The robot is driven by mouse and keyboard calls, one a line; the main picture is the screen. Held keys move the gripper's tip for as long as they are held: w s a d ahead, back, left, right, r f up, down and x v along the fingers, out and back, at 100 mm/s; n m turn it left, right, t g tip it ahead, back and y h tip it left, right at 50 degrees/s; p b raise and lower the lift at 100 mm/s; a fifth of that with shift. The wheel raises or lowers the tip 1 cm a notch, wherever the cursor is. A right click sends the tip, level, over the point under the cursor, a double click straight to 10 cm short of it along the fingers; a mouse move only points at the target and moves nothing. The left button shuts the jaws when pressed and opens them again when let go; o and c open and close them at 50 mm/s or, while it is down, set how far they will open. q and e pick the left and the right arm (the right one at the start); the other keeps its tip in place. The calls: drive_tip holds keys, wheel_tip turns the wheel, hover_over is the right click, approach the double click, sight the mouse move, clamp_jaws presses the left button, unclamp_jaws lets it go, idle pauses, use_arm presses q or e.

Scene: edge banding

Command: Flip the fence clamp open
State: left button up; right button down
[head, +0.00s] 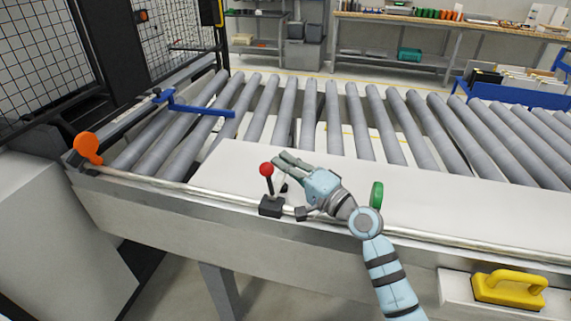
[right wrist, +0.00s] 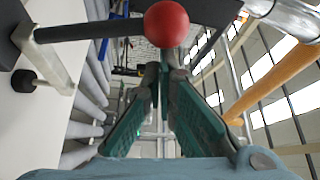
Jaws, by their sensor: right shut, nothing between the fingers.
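The fence clamp has a black block (head: 271,207) on the front rail and a dark lever that stands roughly upright, topped by a red ball knob (head: 266,169). My right gripper (head: 281,159) is shut and empty, just to the right of the knob and lever. In the right wrist view the red knob (right wrist: 167,25) and its dark lever (right wrist: 90,30) lie just past my closed fingertips (right wrist: 159,72). I cannot tell whether the fingers touch the knob. A small black-tipped plunger (right wrist: 24,80) shows at the left there. My left gripper is not in view.
A white panel (head: 440,205) lies over the grey rollers (head: 310,110). A metal rail (head: 200,192) runs along the front edge.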

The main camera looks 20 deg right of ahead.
use_arm(q)
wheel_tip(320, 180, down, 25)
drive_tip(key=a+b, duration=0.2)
drive_tip(key=b, duration=2.3)
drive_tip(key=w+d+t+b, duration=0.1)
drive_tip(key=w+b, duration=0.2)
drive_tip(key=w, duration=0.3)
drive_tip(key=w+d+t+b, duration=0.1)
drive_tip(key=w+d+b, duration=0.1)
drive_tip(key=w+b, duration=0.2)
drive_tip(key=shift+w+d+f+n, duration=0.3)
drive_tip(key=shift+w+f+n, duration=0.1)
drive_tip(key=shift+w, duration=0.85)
use_arm(e)
drive_tip(key=s+a+f+n+y, duration=0.5)
drive_tip(key=s+f+n+y, duration=0.3)
drive_tip(key=n, duration=0.6)
drive_tip(key=shift+s+a+f+n+g, duration=0.3)
drive_tip(key=shift+s+a+n, duration=0.1)
drive_tip(key=shift+s, duration=0.15)
